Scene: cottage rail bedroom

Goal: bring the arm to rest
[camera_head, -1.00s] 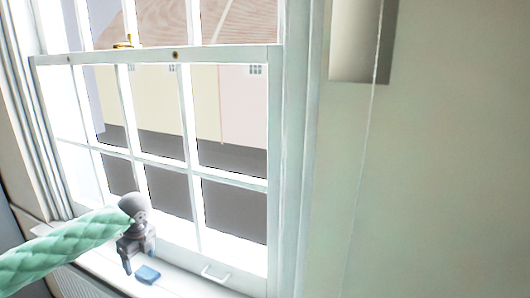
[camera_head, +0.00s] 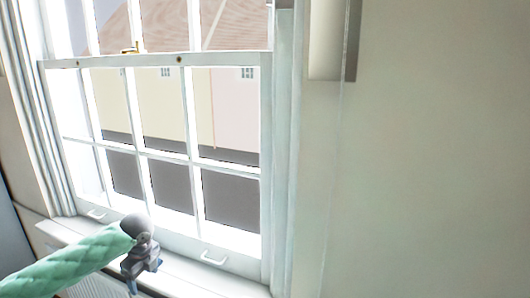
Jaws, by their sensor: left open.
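My left arm, in a green quilted sleeve, comes in from the lower left. Its grey left gripper (camera_head: 145,276) points down in front of the window sill (camera_head: 190,281), with its jaws apart and no object visible between them. A small blue thing on the sill is now mostly or wholly hidden by the gripper; I cannot tell which. My right gripper is not in view.
A white sash window (camera_head: 165,158) with a brass catch (camera_head: 131,48) and white lift handles (camera_head: 213,258) stands behind the gripper. A radiator (camera_head: 92,288) shows below the sill. A plain pale wall (camera_head: 440,150) fills the right.

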